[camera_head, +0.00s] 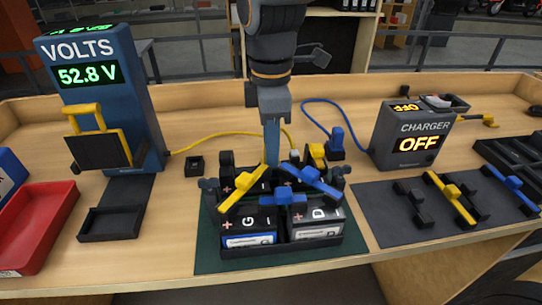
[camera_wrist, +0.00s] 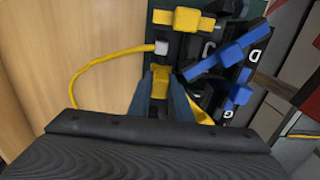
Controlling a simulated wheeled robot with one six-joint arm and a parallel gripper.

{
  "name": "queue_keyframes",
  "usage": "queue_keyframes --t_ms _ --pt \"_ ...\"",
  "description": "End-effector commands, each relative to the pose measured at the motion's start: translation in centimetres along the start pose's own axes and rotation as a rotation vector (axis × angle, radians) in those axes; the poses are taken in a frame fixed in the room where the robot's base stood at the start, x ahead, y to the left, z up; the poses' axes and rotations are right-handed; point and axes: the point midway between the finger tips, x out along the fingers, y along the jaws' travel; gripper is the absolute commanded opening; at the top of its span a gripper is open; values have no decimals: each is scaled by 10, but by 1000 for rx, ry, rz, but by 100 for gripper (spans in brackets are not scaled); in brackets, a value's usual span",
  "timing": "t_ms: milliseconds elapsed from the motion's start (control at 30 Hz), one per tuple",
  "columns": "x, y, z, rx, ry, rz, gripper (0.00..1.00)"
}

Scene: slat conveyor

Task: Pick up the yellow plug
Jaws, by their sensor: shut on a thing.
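My gripper (camera_head: 271,158) points straight down over the back of the battery tray (camera_head: 280,248). In the wrist view its fingers are shut on the yellow plug (camera_wrist: 160,82). A yellow cable (camera_wrist: 92,67) curves round on the left to a grey end beside the plug. In the head view the fingers hide the plug, and the yellow cable (camera_head: 210,148) runs from the volt meter (camera_head: 100,100) to behind them. I cannot tell whether the plug is seated or lifted.
Yellow bars (camera_head: 243,186) and blue bars (camera_head: 312,180) lie across the batteries close to the fingers. A blue plug (camera_head: 337,138) stands behind right, cabled to the charger (camera_head: 408,138), which reads OFF. A red tray (camera_head: 38,228) is at left. Spare bars lie on a dark mat (camera_head: 380,222) at right.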

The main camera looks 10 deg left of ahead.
Motion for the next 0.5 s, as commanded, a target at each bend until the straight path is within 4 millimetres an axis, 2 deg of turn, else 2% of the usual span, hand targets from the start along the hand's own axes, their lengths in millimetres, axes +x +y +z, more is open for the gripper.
queue_keyframes --t_ms 133,233,500 --pt "-3 1 0 0 1 2 0" --pt "-12 2 -1 0 2 4 0" --pt "-63 2 -1 0 2 5 0"
